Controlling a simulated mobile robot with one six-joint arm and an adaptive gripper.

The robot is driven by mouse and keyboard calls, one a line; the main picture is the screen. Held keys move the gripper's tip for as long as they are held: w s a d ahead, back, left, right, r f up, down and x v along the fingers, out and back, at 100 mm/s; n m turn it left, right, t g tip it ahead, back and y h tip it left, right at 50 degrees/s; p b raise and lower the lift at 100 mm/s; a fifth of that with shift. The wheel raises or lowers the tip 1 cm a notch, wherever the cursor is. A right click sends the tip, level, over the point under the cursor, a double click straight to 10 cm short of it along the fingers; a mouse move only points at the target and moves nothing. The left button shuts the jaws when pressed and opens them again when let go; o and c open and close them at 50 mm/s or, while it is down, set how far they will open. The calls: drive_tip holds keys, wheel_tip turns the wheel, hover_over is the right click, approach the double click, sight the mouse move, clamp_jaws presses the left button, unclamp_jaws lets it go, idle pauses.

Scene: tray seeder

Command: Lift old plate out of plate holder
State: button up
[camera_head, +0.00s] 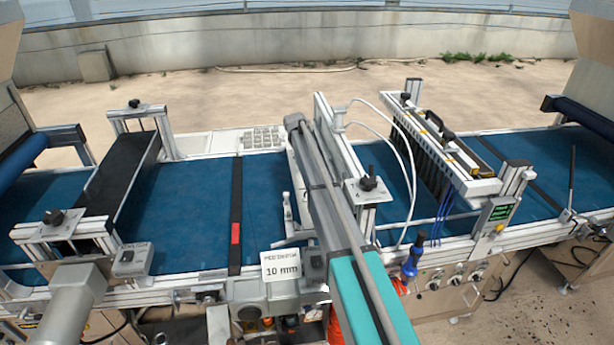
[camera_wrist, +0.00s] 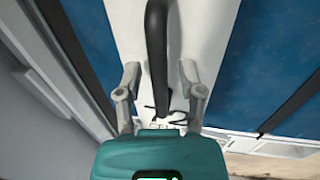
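In the wrist view my gripper (camera_wrist: 160,85) is open, with its two light grey fingers apart on either side of a dark bar (camera_wrist: 156,50). The bar lies over a white surface (camera_wrist: 125,25), and a clear gap shows between it and each finger. I cannot tell from these frames whether this bar belongs to the old plate. The plate and its holder cannot be clearly told apart from the rest of the machine. In the head view I cannot make out the fingertips.
A blue belt (camera_head: 190,215) runs across the machine, with a black strip (camera_head: 237,200) lying across it. A card reading 10 mm (camera_head: 281,266) stands at the front edge. A crossbar unit with a black handle (camera_head: 440,125) spans the belt to the right. Sandy ground lies behind.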

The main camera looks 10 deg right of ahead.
clamp_jaws()
drive_tip(key=shift+r, duration=0.2)
idle(0.3)
wheel_tip(320, 180, up, 3)
drive_tip(key=p, duration=0.3)
drive_tip(key=s+a+r+p, duration=0.4)
drive_tip(key=s+r+p, duration=0.5)
drive_tip(key=s, duration=0.4)
drive_tip(key=shift+s+r+p, duration=0.15)
drive_tip(key=shift+r+p, duration=0.15)
drive_tip(key=shift+p, duration=0.2)
drive_tip(key=shift+a, duration=0.1)
